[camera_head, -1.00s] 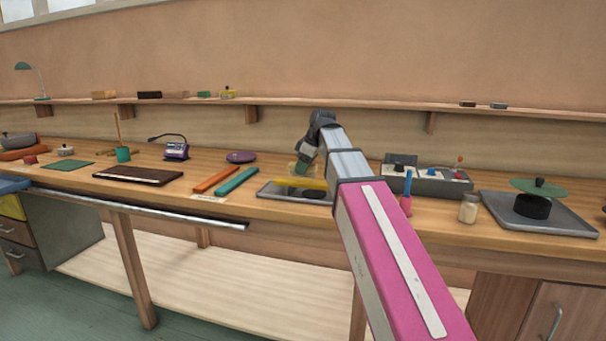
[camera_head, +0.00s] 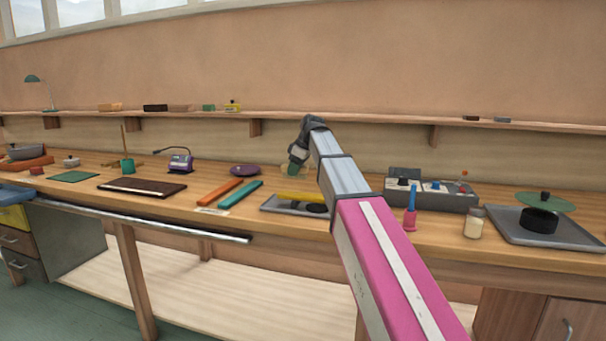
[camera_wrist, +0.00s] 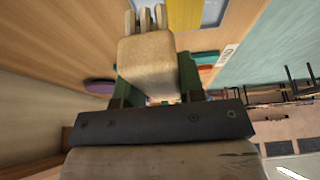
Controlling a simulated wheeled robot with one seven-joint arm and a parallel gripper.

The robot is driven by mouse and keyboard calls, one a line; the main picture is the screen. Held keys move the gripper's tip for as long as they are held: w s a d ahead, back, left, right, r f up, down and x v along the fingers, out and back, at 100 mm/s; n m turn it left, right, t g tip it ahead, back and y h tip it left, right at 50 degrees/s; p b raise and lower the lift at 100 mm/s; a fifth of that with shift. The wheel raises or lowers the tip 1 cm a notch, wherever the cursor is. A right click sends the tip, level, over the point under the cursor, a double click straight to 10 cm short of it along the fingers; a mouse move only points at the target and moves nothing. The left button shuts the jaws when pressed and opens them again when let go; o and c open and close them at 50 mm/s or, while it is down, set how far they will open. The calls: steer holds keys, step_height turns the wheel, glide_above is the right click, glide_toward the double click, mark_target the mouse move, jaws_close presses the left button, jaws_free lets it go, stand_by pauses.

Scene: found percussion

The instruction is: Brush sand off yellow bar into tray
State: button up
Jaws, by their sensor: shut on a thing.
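The yellow bar (camera_head: 300,196) lies on the grey tray (camera_head: 272,207) at the middle of the bench. A black round thing under its right end partly shows. My gripper (camera_head: 297,163) is above and behind the bar, apart from it. In the wrist view my gripper's green fingers (camera_wrist: 158,75) are shut on a cream block-shaped brush (camera_wrist: 148,52) with pale bristles at its far end. The yellow bar (camera_wrist: 184,14) and a bit of the tray (camera_wrist: 213,11) show beyond the bristles. Any sand on the bar is too small to make out.
An orange bar (camera_head: 220,191) and a teal bar (camera_head: 240,194) lie left of the tray. A purple dish (camera_head: 245,170) is behind them. A grey control box (camera_head: 440,197), a pink-and-blue tool (camera_head: 410,212) and a jar (camera_head: 474,222) stand to the right.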

steer(key=shift+w+a, duration=0.3)
steer(key=shift+w, duration=0.25)
steer(key=shift+s, duration=0.1)
steer(key=shift+f, duration=0.1)
steer(key=shift+f, duration=2.35)
steer(key=shift+s, duration=0.1)
steer(key=shift+s+a, duration=0.35)
steer(key=shift+s, duration=0.65)
steer(key=shift+s+a, duration=0.3)
steer(key=shift+s, duration=0.75)
steer(key=shift+s+a, duration=0.35)
steer(key=shift+s, duration=0.65)
step_height(320, 180, up, 5)
